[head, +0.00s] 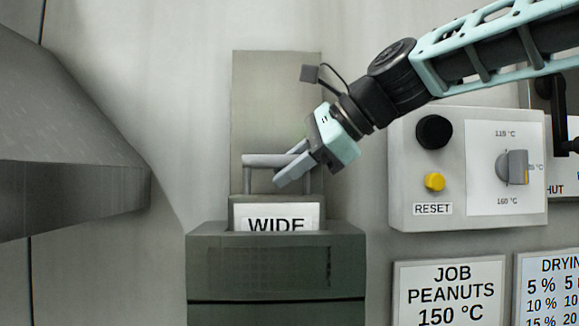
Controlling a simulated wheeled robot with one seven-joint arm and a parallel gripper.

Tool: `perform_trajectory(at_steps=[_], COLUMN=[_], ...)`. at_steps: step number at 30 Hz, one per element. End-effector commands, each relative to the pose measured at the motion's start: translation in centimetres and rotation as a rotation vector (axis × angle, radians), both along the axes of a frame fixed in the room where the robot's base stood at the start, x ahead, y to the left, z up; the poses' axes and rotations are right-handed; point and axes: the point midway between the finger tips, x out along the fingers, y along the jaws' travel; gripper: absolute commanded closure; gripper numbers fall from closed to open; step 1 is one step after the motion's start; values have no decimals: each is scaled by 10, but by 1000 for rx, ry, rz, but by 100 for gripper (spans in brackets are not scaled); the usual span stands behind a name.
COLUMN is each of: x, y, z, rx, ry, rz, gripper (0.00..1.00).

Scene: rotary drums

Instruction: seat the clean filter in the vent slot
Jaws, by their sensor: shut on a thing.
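A grey filter with a "WIDE" label (276,217) stands upright, its lower part hidden inside the dark grey vent slot housing (340,248). The label's bottom edge is cut off by the housing's top. The filter has a grey bar handle (262,160) on two posts at its top. My gripper (289,168) comes in from the upper right and is shut on the handle near its right half. I cannot tell from this view whether the filter is clean or how deep it sits.
A control box (400,215) with a black knob, a yellow RESET button (435,182) and a temperature dial (512,167) is right of the housing. Below it hangs a "JOB PEANUTS 150 °C" sign (450,265). A large grey metal body (65,150) juts in at left.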

Motion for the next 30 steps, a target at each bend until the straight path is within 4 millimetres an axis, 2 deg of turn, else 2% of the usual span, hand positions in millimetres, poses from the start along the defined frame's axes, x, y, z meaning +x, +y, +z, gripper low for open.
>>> perform_trajectory(at_steps=[30], x=[0], y=[0], z=[-25], rx=[1], ry=[-1], rz=[0], gripper=[100])
